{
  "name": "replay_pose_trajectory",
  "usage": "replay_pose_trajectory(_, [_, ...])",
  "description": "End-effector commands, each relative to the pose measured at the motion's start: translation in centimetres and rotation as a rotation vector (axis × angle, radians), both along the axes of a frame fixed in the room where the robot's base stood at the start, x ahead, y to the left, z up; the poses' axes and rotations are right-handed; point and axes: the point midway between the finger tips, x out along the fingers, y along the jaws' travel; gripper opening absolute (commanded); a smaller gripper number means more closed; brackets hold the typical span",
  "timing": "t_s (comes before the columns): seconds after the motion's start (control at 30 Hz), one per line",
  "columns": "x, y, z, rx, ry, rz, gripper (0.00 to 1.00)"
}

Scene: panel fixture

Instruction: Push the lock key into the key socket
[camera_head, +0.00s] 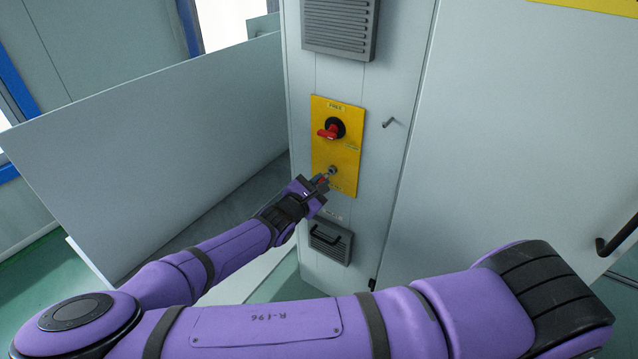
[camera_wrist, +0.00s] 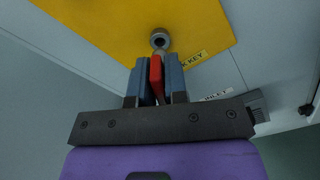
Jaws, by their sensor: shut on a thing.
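The lock key (camera_wrist: 156,72) has a red grip and is held between the two fingers of my gripper (camera_wrist: 157,75) in the wrist view. In the head view my gripper (camera_head: 321,180) is at the lower part of the yellow panel. The key socket (camera_wrist: 160,38) is a round metal ring on the yellow panel, just beyond the key's front end; it also shows in the head view (camera_head: 333,171). The key lines up roughly with the socket. I cannot tell whether its tip touches or enters the socket.
A red rotary switch (camera_head: 331,130) sits above the socket on the yellow panel (camera_head: 348,155). A vent (camera_head: 340,25) is higher up, and a black handle (camera_head: 325,236) is below. A large grey panel (camera_head: 150,140) stands left.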

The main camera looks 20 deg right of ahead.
Motion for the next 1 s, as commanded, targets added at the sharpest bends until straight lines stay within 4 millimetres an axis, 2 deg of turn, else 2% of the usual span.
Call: replay_pose_trajectory(1.0, [0.8, -1.1, 0.0, 0.001, -0.001, 0.000, 0.00])
